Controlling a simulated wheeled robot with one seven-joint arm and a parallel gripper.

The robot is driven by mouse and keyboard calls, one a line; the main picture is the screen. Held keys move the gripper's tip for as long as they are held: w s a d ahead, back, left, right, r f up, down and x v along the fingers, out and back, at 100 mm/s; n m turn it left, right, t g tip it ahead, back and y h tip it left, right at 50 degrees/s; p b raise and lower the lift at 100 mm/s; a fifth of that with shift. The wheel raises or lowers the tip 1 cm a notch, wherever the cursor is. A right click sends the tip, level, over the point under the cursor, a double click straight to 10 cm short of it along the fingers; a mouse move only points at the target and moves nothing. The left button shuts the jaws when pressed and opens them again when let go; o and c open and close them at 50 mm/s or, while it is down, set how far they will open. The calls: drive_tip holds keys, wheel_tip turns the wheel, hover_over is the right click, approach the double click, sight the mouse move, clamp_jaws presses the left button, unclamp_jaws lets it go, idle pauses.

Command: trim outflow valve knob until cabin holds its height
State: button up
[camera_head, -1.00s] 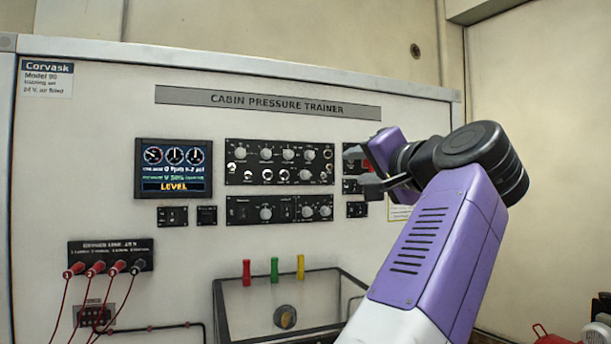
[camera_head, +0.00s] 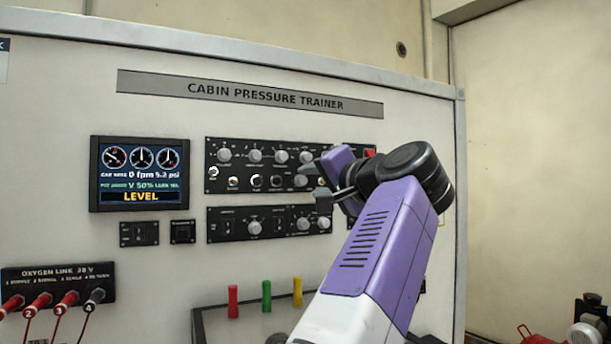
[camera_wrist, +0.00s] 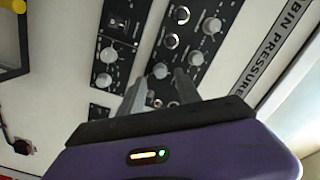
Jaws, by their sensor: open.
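The trainer's display (camera_head: 140,173) reads "LEVEL", with 0 fpm and a 50% valve line in smaller text. The upper black panel (camera_head: 215,186) carries rows of grey knobs and switches; the lower panel (camera_head: 228,213) has more knobs. Labels are too small to tell which is the outflow valve knob. My gripper (camera_head: 314,182) is open in front of the upper panel's right end and hides part of it. One grey knob (camera_head: 301,180) shows just left of the fingertips. In the wrist view, a knob (camera_wrist: 160,70) appears between my open fingers (camera_wrist: 164,80); contact cannot be told.
Red, green and yellow handles (camera_head: 266,296) stand below the panels. An oxygen link block (camera_head: 58,285) with plugged cables is at lower left. The cabinet's right edge (camera_head: 459,200) lies beyond my arm. Red and dark equipment (camera_head: 588,332) sits at lower right.

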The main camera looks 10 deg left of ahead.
sight(304, 181)
drive_tip(key=shift+p+x, duration=0.6)
drive_tip(key=shift+x, duration=1.2)
drive_tip(key=shift+c, duration=0.4)
clamp_jaws()
